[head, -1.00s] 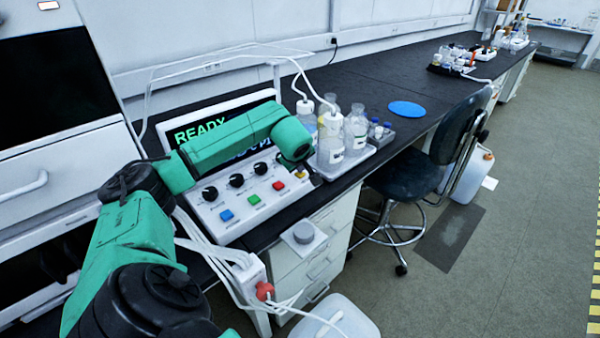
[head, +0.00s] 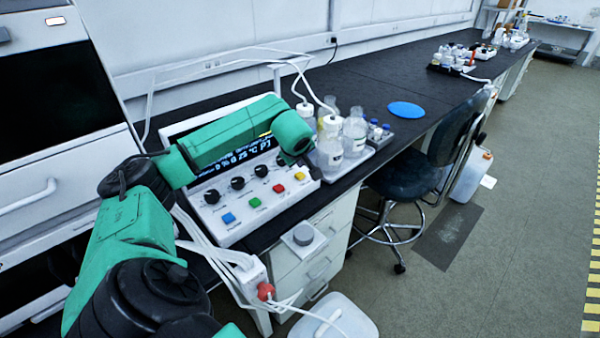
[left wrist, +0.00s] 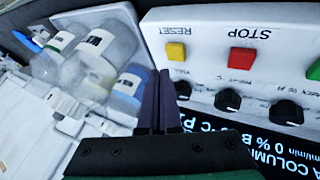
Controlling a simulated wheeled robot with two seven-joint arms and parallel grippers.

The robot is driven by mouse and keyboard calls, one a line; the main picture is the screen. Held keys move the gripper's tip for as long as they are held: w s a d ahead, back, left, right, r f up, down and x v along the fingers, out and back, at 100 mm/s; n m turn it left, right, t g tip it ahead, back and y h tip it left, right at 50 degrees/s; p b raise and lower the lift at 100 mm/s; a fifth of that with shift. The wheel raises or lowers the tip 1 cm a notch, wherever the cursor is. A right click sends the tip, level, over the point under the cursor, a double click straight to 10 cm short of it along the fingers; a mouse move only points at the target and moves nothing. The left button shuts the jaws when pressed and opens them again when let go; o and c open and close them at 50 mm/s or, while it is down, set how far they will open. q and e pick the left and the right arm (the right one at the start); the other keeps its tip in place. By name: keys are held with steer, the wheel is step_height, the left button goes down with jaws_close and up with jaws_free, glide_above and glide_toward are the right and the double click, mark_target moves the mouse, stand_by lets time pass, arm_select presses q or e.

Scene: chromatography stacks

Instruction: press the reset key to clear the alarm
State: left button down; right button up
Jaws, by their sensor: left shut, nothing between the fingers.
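The reset key is the yellow square key (head: 300,176) at the right end of the white control panel (head: 225,235). In the left wrist view, where the lettering is upside down, the yellow key (left wrist: 176,52) sits by the word RESET. My left gripper (left wrist: 159,80) is shut and empty, its dark fingers beside the panel's edge and apart from the key in that picture. In the head view my left forearm crosses the display (head: 240,160) and hides its upper part; small blue text shows below. The fingers are mostly hidden there. My right gripper is out of view.
The red STOP key (head: 279,188) is next to the yellow one, then green (head: 255,202) and blue (head: 229,217) keys. Black knobs line the panel. Bottles (head: 355,135) with tubing stand in a tray just right. A chair (head: 430,165) is by the bench.

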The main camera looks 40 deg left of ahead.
mark_target(301, 176)
arm_select(q)
step_height(301, 176, up, 4)
steer(key=p, duration=0.2)
steer(key=shift+r+p, duration=0.1)
steer(key=shift+p, duration=0.25)
stand_by(0.5)
